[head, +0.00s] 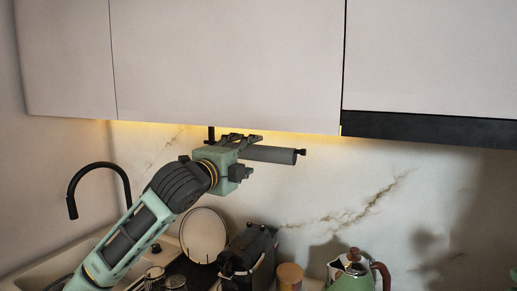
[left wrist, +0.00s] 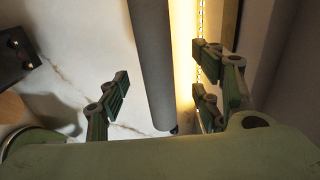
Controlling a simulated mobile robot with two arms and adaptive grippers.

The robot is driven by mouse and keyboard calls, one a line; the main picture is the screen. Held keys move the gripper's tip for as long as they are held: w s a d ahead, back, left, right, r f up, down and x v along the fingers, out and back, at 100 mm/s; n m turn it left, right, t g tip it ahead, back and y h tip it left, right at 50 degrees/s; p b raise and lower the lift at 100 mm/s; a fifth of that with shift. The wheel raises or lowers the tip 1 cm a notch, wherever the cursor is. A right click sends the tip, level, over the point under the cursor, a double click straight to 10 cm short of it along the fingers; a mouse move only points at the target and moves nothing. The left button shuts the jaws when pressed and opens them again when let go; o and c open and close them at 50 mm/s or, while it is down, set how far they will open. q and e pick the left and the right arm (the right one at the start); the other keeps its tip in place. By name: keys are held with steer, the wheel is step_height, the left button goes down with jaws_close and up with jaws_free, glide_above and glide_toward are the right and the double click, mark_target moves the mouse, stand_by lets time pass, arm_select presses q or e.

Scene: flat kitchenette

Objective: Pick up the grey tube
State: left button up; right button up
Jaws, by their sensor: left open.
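The grey tube (head: 272,154) is a dark, level cylinder just under the upper cabinets, with a small black knob at its right end. Its left part is hidden behind my left gripper (head: 240,143), which is raised to it from the lower left. In the left wrist view the tube (left wrist: 153,55) runs from the top edge down between the spread fingers of my left gripper (left wrist: 163,88). Gaps show on both sides of the tube, and the jaws are open and empty. I cannot tell how deep the tube sits between them. My right gripper is in neither view.
Upper cabinets (head: 225,65) with a lit underside hang close above the gripper. A black faucet (head: 98,166) stands at left. The wall right of the tube is clear.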

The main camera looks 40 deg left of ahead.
mark_target(251, 155)
arm_select(q)
steer(key=shift+w+a+r+p, duration=0.1)
steer(key=shift+w+r+p, duration=0.1)
steer(key=shift+w+p, duration=0.25)
steer(key=p+x, duration=0.2)
steer(key=x, duration=0.1)
steer(key=p+x, duration=0.1)
steer(key=shift+w+f, duration=0.2)
steer(key=shift+f, duration=0.15)
steer(key=shift+w+a+f, duration=0.1)
steer(key=shift+w, duration=0.05)
steer(key=shift+c, duration=0.7)
steer(key=c, duration=0.7)
